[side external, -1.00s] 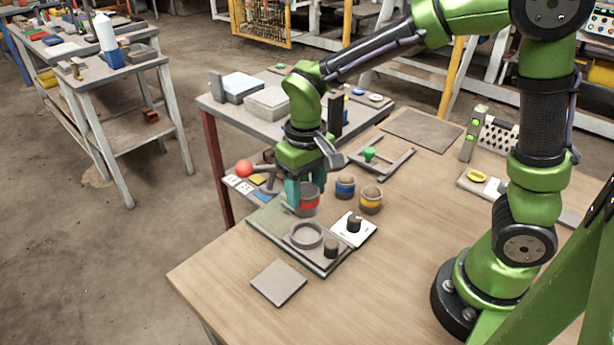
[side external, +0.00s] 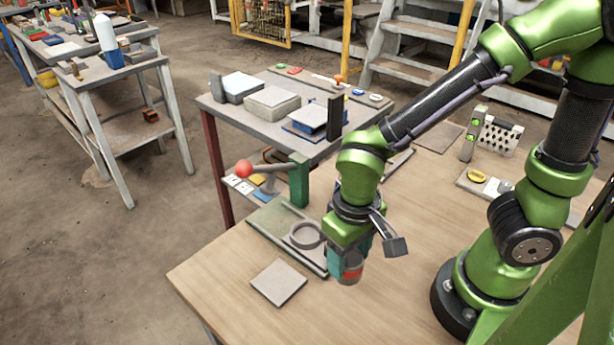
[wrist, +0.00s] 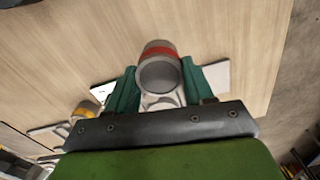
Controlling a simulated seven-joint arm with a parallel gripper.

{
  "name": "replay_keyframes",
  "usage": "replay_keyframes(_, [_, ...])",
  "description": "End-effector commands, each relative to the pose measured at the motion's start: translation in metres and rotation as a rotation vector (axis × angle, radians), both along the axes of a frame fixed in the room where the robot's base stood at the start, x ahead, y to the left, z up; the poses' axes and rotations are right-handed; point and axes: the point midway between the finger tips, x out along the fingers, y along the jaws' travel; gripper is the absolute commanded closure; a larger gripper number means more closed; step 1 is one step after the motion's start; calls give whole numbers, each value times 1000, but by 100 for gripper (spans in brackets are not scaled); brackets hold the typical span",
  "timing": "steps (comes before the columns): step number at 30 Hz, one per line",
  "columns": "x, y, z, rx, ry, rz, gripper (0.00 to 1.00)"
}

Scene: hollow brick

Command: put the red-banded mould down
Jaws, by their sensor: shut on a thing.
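The red-banded mould (side external: 351,271) is a grey cup with a red band. My gripper (side external: 345,262) is shut on it, with teal fingers on its sides, at the right of the green board (side external: 265,222). I cannot tell whether its base touches the table. In the wrist view the mould (wrist: 158,68) sits between the two fingers, with its round end towards the camera. My gripper hides the white card and the other moulds in the side view.
A grey ring (side external: 306,235) lies on the board. A flat grey square tile (side external: 279,282) lies left of my gripper, near the table's edge. A yellow-banded mould (wrist: 86,110) shows in the wrist view. A red-ball lever (side external: 244,169) stands behind. The wooden table front (side external: 330,315) is clear.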

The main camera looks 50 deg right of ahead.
Motion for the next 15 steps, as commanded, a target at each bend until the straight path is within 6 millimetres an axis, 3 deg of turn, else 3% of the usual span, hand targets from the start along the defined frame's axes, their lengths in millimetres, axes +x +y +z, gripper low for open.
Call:
replay_keyframes(9, [71, 46, -8, 0, -1, 3, 96])
replay_keyframes(15, [97, 63, -10, 1, -1, 1, 96])
